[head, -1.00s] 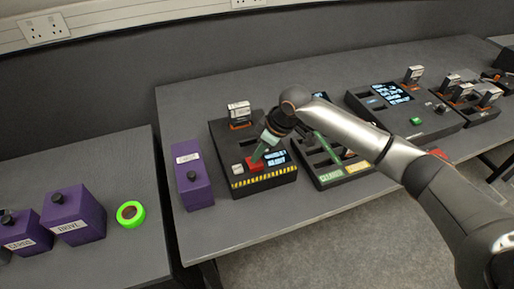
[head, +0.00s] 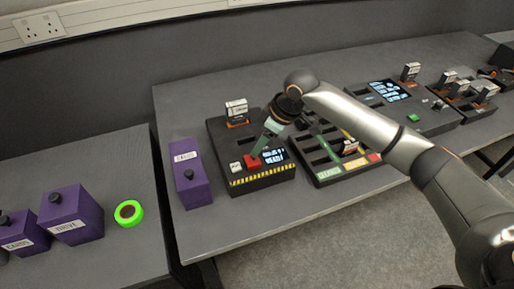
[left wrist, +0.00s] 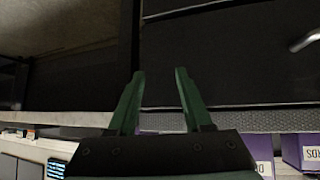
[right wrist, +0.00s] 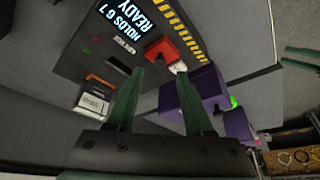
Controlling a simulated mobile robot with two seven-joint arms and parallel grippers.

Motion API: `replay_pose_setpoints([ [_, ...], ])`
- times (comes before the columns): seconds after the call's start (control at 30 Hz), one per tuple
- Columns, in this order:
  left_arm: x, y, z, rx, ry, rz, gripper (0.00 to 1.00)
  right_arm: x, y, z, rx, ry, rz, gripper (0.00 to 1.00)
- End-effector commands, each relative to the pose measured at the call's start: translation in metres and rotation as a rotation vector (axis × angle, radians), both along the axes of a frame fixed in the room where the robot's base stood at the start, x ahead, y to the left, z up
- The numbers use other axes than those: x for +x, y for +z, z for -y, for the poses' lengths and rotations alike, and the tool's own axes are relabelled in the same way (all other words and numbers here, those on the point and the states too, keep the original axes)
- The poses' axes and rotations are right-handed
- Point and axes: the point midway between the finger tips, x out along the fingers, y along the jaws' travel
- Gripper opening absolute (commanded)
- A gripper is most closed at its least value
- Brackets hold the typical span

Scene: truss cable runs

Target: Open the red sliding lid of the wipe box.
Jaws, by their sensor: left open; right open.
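The dark box (head: 222,150) with a yellow-black striped front edge stands on the long table. It carries a red block (head: 252,162), which looks like the sliding lid, beside a lit screen reading READY (head: 274,155). The red block also shows in the right wrist view (right wrist: 160,50), just beyond the fingertips. My right gripper (head: 262,151) is open, with its green fingers pointing down close to the red block. Whether they touch it I cannot tell. My left gripper (left wrist: 160,73) is open and empty in its wrist view, away from the box, and out of the head view.
A white button (head: 236,168) sits left of the red block. A white-labelled cartridge (head: 237,109) stands at the box's rear. A purple box (head: 190,177) is close on the left, and a slotted tray (head: 328,172) on the right. Bare table lies in front.

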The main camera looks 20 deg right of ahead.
Motion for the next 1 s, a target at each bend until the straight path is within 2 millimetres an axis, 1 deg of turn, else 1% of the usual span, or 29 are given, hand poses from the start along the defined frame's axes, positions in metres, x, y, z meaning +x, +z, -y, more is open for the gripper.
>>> replay_pose_setpoints([
  [0.03,0.0,0.0,0.0,0.0,0.0,0.0,0.5,-0.002,0.012,0.004,-0.001,0.0,0.005,0.52],
  [0.2,0.0,0.0,0.0,0.0,0.0,0.0,0.5,-0.012,0.046,0.014,-0.001,0.0,0.004,0.52],
  [0.3,0.0,0.0,0.0,0.0,0.0,0.0,0.5,-0.017,0.062,0.019,-0.002,0.001,0.003,0.52],
  [0.4,0.0,0.0,0.0,0.0,0.0,0.0,0.5,-0.02,0.073,0.022,-0.001,0.0,0.002,0.52],
  [0.6,0.0,0.0,0.0,0.0,0.0,0.0,0.5,-0.023,0.08,0.025,-0.001,0.0,0.0,0.52],
  [1.0,0.0,0.0,0.0,0.0,0.0,0.001,0.5,-0.023,0.08,0.024,-0.001,0.0,0.001,0.52],
])
